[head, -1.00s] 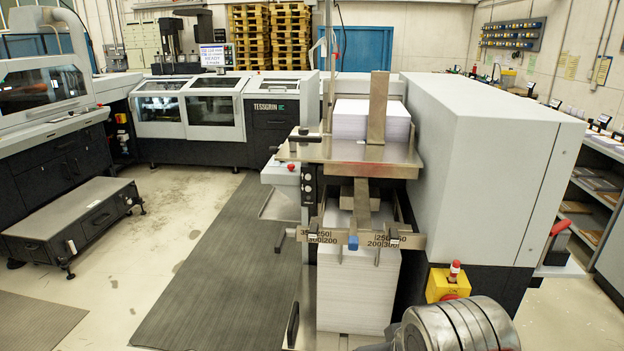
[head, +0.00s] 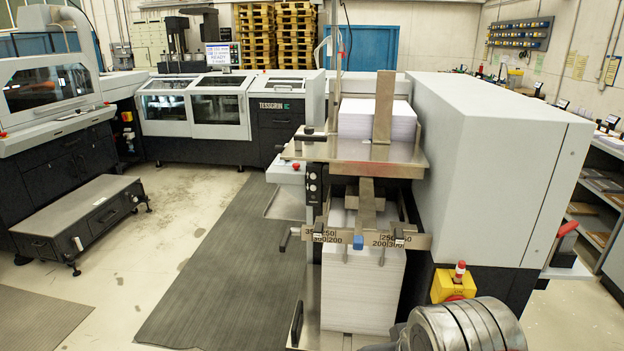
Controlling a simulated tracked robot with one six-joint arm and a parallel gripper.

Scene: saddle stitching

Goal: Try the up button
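A narrow black button panel (head: 314,186) stands upright on the left side of the paper stacker, with several small round controls that are too small to read. I cannot tell which one is the up button. A red button (head: 296,166) sits on a pale box just left of the panel. My gripper is not in view; only a grey rounded part of my arm shows at the bottom right, well apart from the panel.
A steel shelf (head: 345,151) carries a white paper stack (head: 357,122); a taller stack (head: 362,290) stands below, behind a ruler bar (head: 372,238). A yellow box (head: 453,285) with a red-topped part is at right. The dark floor mat (head: 225,270) is clear.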

